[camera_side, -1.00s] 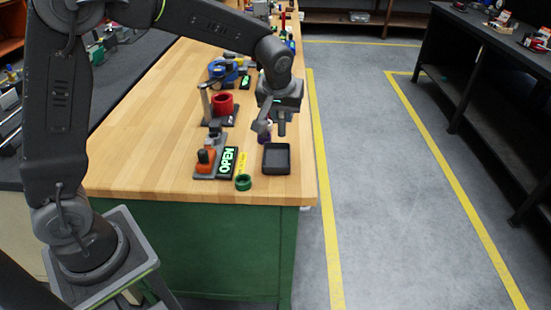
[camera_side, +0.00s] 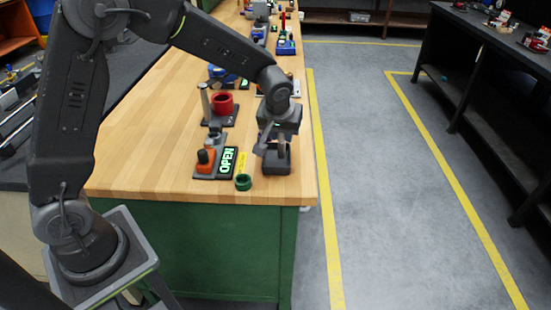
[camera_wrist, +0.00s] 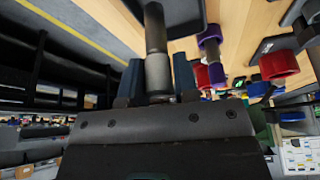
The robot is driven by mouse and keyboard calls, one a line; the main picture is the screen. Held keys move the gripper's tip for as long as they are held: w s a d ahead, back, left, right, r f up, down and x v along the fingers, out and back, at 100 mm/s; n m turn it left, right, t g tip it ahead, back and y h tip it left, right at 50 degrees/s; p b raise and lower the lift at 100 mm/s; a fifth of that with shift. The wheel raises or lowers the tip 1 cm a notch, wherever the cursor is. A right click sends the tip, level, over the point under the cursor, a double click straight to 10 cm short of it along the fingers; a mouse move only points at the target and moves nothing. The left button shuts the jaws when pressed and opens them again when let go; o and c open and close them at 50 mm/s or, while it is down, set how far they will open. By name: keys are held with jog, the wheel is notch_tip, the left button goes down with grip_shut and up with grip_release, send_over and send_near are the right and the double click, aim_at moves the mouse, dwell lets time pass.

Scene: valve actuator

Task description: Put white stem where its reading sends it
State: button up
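My gripper (camera_side: 277,152) is low over the dark tray (camera_side: 272,171) at the front right corner of the bench. In the wrist view, my two blue-grey fingers (camera_wrist: 159,80) are closed on the white stem (camera_wrist: 158,72), a pale grey cylinder with a darker, thinner shaft. The shaft points at the dark tray (camera_wrist: 186,22); I cannot tell whether it touches the tray floor. The side view largely hides the stem behind my gripper. A lit display (camera_side: 227,161) reads OPEN in green, beside an orange-topped actuator (camera_side: 206,158) on a grey base.
A green ring (camera_side: 243,182) stands left of the tray. A red ring (camera_side: 223,104) and grey post share a stand farther back. A purple spool (camera_wrist: 210,48) is close to the tray in the wrist view. Blue fixtures (camera_side: 286,46) stand farther along. The bench's left part is clear.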

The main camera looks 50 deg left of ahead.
jog(key=o, duration=0.5)
jog(key=shift+c, duration=0.2)
jog(key=v, duration=1.4)
jog(key=s+a+m+t+h, duration=0.1)
jog(key=s+m, duration=0.5)
jog(key=s, duration=1.6)
jog(key=shift+s+r+t+h, duration=0.35)
jog(key=shift+t+h, duration=0.05)
jog(key=shift+h, duration=0.3)
